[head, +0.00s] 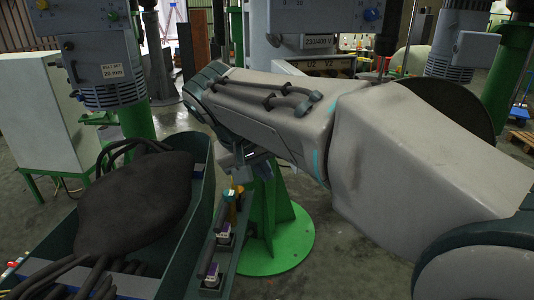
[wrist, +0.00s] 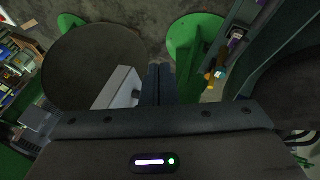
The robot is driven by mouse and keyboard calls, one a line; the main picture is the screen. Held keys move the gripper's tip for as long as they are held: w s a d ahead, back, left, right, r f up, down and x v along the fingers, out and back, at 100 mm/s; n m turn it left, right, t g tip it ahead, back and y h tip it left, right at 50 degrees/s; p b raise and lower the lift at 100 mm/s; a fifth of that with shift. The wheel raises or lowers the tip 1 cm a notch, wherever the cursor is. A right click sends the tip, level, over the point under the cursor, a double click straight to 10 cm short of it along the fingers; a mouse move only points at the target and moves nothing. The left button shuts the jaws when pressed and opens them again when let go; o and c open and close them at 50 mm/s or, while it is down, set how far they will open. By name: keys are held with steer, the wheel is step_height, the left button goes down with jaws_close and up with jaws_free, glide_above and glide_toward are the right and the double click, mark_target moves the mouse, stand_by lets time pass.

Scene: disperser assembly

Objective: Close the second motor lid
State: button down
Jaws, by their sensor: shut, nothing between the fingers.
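A grey finned motor (head: 455,48) stands at the right in the head view, with a light box (head: 475,50) on its side. Another finned motor (head: 105,65) hangs at the left. In the wrist view my gripper (wrist: 160,70) is shut and empty, its dark fingers together. A pale grey box-shaped part (wrist: 118,90) is just left of the fingers; I cannot tell whether they touch it. A finned grey body (wrist: 42,122) shows at the lower left. Which part is the second motor's lid, and whether it is open, I cannot tell. My arm hides much of the head view's middle.
A large dark disc (wrist: 90,65) lies left of the fingers in the wrist view. A green round base (head: 265,245) stands on the floor.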

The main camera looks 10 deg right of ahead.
step_height(320, 180, up, 4)
steer(key=w+a+h, duration=0.1)
steer(key=w+a, duration=0.1)
steer(key=a, duration=0.1)
steer(key=w+d+f+t+p, duration=0.1)
steer(key=w+d+f+p, duration=0.1)
steer(key=w+d+f, duration=0.2)
steer(key=shift+w+d+f+m+p, duration=0.3)
steer(key=shift+d+f, duration=1.45)
steer(key=shift+d, duration=0.65)
steer(key=shift+s, duration=0.1)
steer(key=shift+a, duration=0.1)
